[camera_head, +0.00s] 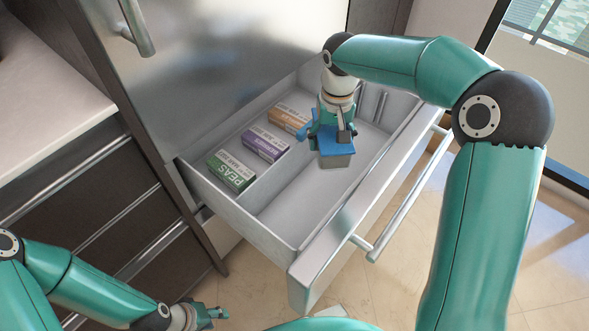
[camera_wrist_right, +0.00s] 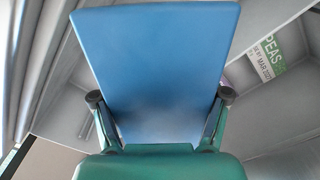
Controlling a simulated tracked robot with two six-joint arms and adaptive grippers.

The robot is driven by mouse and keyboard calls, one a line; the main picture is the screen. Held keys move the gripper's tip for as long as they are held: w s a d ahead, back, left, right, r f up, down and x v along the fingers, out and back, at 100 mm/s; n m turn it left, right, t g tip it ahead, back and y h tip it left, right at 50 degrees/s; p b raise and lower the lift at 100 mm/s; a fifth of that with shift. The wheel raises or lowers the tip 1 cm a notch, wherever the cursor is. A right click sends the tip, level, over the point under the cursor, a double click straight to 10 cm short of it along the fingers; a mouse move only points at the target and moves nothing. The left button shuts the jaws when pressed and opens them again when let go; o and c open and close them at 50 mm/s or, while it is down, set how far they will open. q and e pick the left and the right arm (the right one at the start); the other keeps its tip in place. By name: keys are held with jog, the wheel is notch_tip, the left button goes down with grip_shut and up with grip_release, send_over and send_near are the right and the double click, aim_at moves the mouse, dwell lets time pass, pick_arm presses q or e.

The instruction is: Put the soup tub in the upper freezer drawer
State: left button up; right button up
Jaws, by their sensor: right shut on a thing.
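The soup tub (camera_head: 338,160) has a blue lid and a greyish body. It is over the front part of the open freezer drawer (camera_head: 358,206); I cannot tell whether it touches the drawer floor. My right gripper (camera_head: 334,137) comes down from above and is shut on the tub. In the right wrist view the blue lid (camera_wrist_right: 155,70) fills the middle, between the finger links. My left gripper (camera_head: 210,315) is low at the left, outside the drawer, empty, with its fingers apart.
A green PEAS box (camera_head: 231,171), a purple box (camera_head: 265,143) and an orange-brown box (camera_head: 289,118) lie in the drawer's rear compartment, behind a divider. The front compartment's left part is clear. A counter (camera_head: 40,100) stands left; the drawer handle (camera_head: 405,195) sticks out in front.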

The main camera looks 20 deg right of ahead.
aim_at(323, 195)
notch_tip(323, 195, down, 20)
jog(key=b, duration=0.6)
jog(key=shift+f, duration=0.1)
jog(key=shift+f, duration=0.1)
jog(key=o, duration=1.5)
jog(key=shift+c, duration=0.2)
notch_tip(323, 195, up, 12)
jog(key=p, duration=0.4)
